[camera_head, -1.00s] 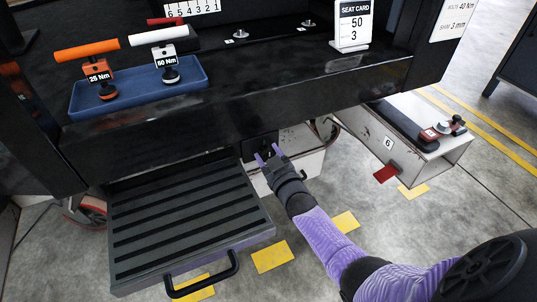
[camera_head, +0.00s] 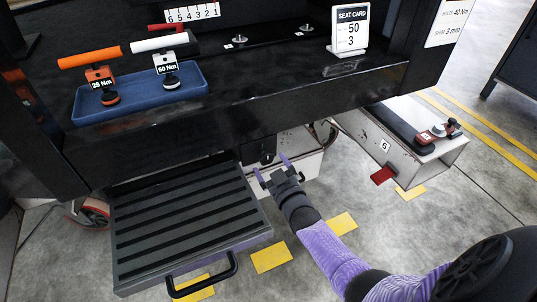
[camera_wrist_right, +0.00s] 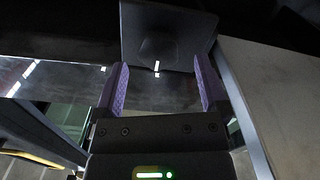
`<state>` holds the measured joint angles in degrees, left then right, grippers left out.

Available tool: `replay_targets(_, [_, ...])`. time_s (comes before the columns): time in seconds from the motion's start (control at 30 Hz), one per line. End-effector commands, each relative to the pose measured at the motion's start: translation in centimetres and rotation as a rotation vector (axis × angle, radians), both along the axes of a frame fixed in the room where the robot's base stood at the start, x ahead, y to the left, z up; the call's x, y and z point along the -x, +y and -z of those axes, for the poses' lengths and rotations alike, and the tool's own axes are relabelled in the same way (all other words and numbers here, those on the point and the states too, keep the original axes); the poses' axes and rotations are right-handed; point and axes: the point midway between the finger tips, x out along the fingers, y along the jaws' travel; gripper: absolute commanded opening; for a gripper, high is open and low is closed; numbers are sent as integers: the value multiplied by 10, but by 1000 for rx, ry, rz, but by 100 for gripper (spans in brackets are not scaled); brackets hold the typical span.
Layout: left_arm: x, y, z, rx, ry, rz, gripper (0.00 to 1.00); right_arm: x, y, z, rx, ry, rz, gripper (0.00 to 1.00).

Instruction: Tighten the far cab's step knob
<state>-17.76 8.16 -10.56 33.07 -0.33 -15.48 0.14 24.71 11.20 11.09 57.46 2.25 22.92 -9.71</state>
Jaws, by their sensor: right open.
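The ribbed dark step (camera_head: 190,222) with a black front handle sticks out below the black cab body. A dark bracket (camera_head: 260,146) hangs beside the step's far right corner. A small dark knob (camera_head: 267,158) appears below it, partly hard to make out. In the right wrist view a dark round knob (camera_wrist_right: 160,47) with a white mark sits on a dark plate, beyond the fingers. My right gripper (camera_head: 271,165) is open and empty, its purple fingers pointing toward the knob, seemingly short of it. It also shows in the wrist view (camera_wrist_right: 160,66). My left gripper is out of view.
A blue tray (camera_head: 143,112) on the cab deck holds an orange 25 Nm and a white 60 Nm torque tool. A seat card (camera_head: 350,31) stands right of it. A pale beam (camera_head: 420,150) marked 6 juts out at right. Floor around my right arm is clear.

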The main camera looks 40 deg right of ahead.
Motion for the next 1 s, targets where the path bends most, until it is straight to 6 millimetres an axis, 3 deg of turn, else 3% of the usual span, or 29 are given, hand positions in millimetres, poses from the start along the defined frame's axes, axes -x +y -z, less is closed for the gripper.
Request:
replay_targets(0.03, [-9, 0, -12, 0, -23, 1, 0, 12, 3, -10, -1, -4, 0, 93])
replay_targets(0.1, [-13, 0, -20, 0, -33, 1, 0, 30, 7, -10, -2, -4, 0, 93])
replay_targets(0.3, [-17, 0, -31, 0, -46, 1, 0, 63, 15, -5, -2, -2, 1, 93])
replay_targets(0.8, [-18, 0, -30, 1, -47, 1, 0, 69, 17, 2, -3, 9, 0, 93])
replay_targets(0.87, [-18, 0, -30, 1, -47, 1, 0, 78, 20, 16, -15, 63, -8, 93])
replay_targets(0.97, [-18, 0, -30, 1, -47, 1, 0, 118, 36, 75, -65, 290, -37, 93])
replay_targets(1.0, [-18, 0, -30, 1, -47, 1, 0, 145, 45, 105, -91, 418, -49, 93])
